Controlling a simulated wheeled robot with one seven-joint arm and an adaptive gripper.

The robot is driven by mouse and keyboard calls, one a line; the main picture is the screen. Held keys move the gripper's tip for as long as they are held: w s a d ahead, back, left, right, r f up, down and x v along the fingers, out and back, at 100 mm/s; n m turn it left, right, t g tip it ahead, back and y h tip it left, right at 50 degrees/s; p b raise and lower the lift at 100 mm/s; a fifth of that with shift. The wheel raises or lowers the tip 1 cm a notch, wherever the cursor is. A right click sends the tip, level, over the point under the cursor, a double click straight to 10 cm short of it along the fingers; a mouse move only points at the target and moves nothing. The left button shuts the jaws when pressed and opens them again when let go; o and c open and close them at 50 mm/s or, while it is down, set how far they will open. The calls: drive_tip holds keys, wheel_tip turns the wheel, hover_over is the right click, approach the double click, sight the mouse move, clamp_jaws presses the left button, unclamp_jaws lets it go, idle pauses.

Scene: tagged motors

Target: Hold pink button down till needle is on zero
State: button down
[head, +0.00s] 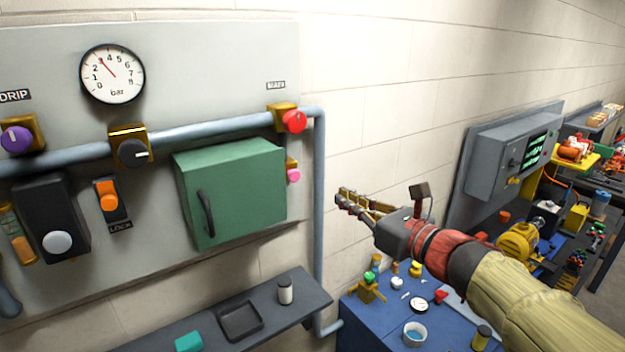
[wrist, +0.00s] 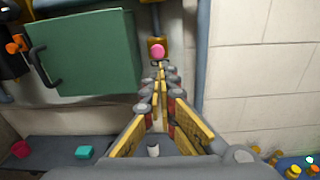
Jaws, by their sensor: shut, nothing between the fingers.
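The pink button (head: 293,175) sits on a small brass mount at the right side of the green box. It also shows in the wrist view (wrist: 157,51), just beyond my fingertips. The round gauge (head: 112,74) is at the upper left of the panel; its red needle points up-left, near 3 to 4 bar, away from zero. My gripper (head: 341,198) is shut and empty, to the right of the pink button in the head view. The wrist view shows its fingertips (wrist: 160,68) together and pointing at the button, apparently apart from it.
The green box (head: 235,190) with a dark handle juts out beside the button. A grey pipe (head: 319,210) runs down to its right, and a red knob (head: 294,121) is above. A shelf (head: 285,318) with a small jar (head: 285,291) is below. Bare wall lies right of the pipe.

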sight(298, 176)
drive_tip(key=shift+n, duration=0.3)
drive_tip(key=shift+a, duration=0.1)
drive_tip(key=p+x, duration=0.3)
drive_tip(key=x, duration=1.1)
